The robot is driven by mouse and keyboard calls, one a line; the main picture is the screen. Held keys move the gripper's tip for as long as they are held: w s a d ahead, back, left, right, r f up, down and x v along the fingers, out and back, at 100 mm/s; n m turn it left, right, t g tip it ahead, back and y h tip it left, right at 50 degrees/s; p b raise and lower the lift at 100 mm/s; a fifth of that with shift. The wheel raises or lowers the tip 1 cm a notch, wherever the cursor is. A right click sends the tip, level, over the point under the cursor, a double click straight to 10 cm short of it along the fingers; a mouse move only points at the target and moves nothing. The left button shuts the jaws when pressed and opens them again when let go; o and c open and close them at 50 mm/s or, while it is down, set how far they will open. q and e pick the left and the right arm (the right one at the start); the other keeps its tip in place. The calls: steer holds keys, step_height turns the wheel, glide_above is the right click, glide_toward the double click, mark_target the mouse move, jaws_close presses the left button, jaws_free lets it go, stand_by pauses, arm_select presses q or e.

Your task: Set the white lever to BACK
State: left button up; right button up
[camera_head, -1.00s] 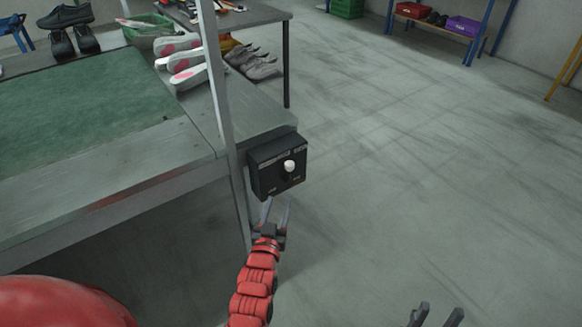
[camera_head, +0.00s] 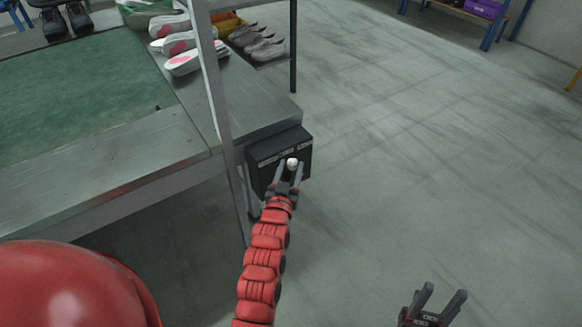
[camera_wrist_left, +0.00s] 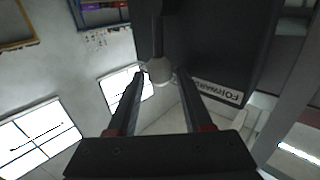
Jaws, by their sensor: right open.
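The black control box (camera_head: 262,157) is fixed to the front corner of the steel bench. Its lever has a white ball knob (camera_head: 292,163), which also shows in the left wrist view (camera_wrist_left: 160,71) on a dark stem. A label reading FORWARD (camera_wrist_left: 216,92) appears upside down beside the knob there; I cannot read the lever's set position. My left gripper (camera_head: 290,167) is at the box, its fingers apart on either side of the knob; firm contact is not clear. My right gripper (camera_head: 441,294) is open and empty over the floor at the lower right.
A metal post (camera_head: 212,90) rises just left of the box. The bench (camera_head: 110,152) has a green mat (camera_head: 80,105) and several pale shoes at its far end. The grey floor (camera_head: 430,140) to the right is clear.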

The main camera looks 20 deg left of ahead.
arm_select(q)
jaws_close()
stand_by(1.2)
